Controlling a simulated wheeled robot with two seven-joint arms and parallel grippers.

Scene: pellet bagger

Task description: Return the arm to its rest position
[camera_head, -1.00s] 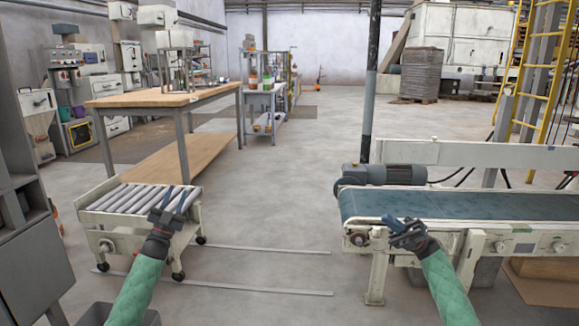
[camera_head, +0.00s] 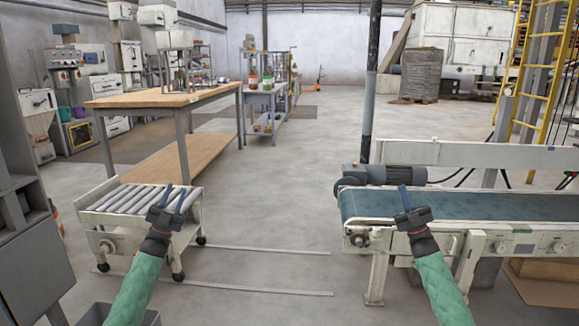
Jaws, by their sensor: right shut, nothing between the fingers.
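My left gripper (camera_head: 175,192) is open and empty. Its two blue fingers point up and apart, in front of the roller cart (camera_head: 108,242) in the picture. My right gripper (camera_head: 404,190) is shut with nothing in it. Its fingers point up together, in front of the left end of the conveyor belt (camera_head: 480,207). Both forearms, in green sleeves, come in from the bottom edge at similar heights. Part of the roller cart and of the conveyor frame is hidden behind my arms.
A wooden-topped workbench (camera_head: 150,99) stands behind the cart. A grey cabinet (camera_head: 30,250) fills the left edge. A motor (camera_head: 390,174) sits at the belt's near end, beside a dark post (camera_head: 370,110). The floor between cart and conveyor is clear, with two metal rails (camera_head: 255,290).

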